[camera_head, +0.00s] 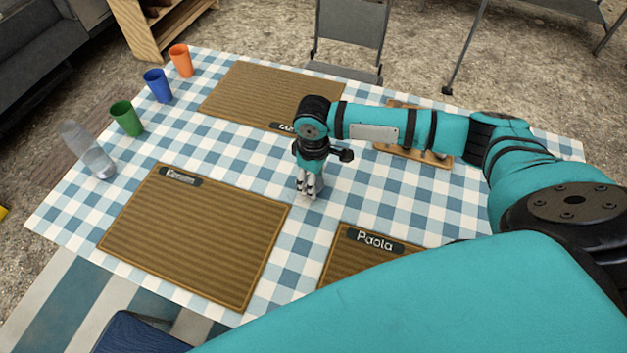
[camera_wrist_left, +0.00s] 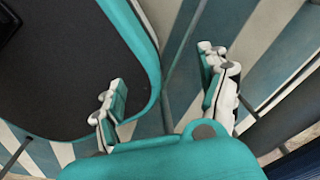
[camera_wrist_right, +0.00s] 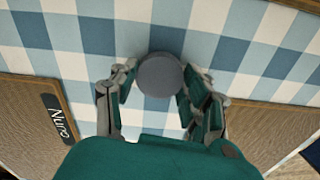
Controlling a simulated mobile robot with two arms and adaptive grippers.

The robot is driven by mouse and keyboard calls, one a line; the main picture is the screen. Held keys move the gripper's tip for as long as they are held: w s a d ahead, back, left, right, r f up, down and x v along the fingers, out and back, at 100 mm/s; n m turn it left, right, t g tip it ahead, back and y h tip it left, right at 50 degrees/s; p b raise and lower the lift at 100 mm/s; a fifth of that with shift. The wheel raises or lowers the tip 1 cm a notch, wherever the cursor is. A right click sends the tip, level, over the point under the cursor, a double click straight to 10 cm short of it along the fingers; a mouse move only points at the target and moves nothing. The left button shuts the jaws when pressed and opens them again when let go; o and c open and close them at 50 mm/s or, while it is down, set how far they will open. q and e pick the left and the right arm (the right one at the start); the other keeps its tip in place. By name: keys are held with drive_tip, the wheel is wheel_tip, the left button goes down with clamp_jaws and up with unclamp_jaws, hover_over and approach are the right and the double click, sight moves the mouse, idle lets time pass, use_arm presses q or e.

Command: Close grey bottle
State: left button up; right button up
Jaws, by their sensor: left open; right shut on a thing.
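A grey, see-through bottle (camera_head: 88,150) stands near the left edge of the checked table, apart from both grippers. Its top is too blurred to tell whether a cap is on it. My right gripper (camera_head: 309,193) points down over the middle of the table, between the placemats. In the right wrist view its fingers are shut on a round grey cap-like thing (camera_wrist_right: 160,75), seen from above. The rest of that thing is hidden. My left gripper (camera_wrist_left: 164,72) is open and empty in the left wrist view, beside a dark padded surface and over a striped rug. The head view does not show it.
A green cup (camera_head: 126,118), a blue cup (camera_head: 158,86) and an orange cup (camera_head: 180,61) line the table's left side. Placemats (camera_head: 190,240) lie flat. A wooden tray (camera_head: 440,160) is partly hidden behind my right arm. A grey chair (camera_head: 350,30) stands beyond.

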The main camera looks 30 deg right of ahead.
wheel_tip(320, 180, up, 2)
drive_tip(key=shift+r, duration=0.2)
drive_tip(key=w+a, duration=0.1)
drive_tip(key=a, duration=0.4)
drive_tip(key=w+a+r+b, duration=0.1)
drive_tip(key=a, duration=0.4)
drive_tip(key=w+a+b, duration=0.1)
drive_tip(key=a, duration=0.4)
drive_tip(key=shift+w+a+r, duration=0.3)
drive_tip(key=shift+w+r, duration=0.05)
use_arm(q)
wheel_tip(320, 180, down, 2)
drive_tip(key=shift+f, duration=0.1)
drive_tip(key=shift+o, duration=0.6)
drive_tip(key=shift+s, duration=0.1)
